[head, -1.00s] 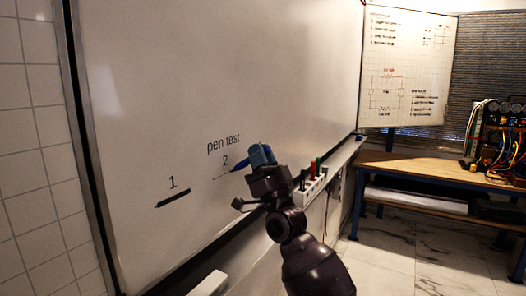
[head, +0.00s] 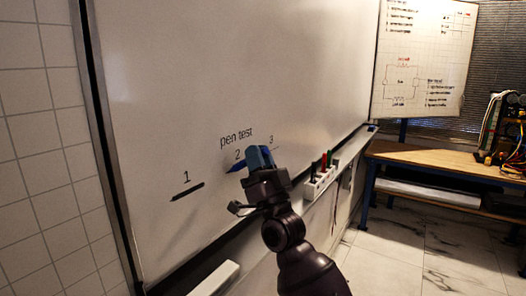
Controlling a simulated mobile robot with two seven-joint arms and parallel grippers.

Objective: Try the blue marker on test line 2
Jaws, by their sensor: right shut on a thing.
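My right gripper (head: 260,160) is shut on the blue marker (head: 236,166), in front of the whiteboard (head: 230,70). The marker points left, its tip just below the printed number 2 (head: 238,155), near the left end of where test line 2 runs. The marker and gripper cover that line. I cannot tell whether the tip touches the board. Number 1 (head: 186,177) has a thick black stroke (head: 187,191) under it. Number 3 (head: 271,140) shows just above the gripper. My left gripper is not in view.
Below the board runs a ledge (head: 350,148). A white holder (head: 318,183) with red, green and dark markers sits at it, right of my gripper. A white block (head: 215,279) is at the lower left. A wooden bench (head: 425,158) stands at the right.

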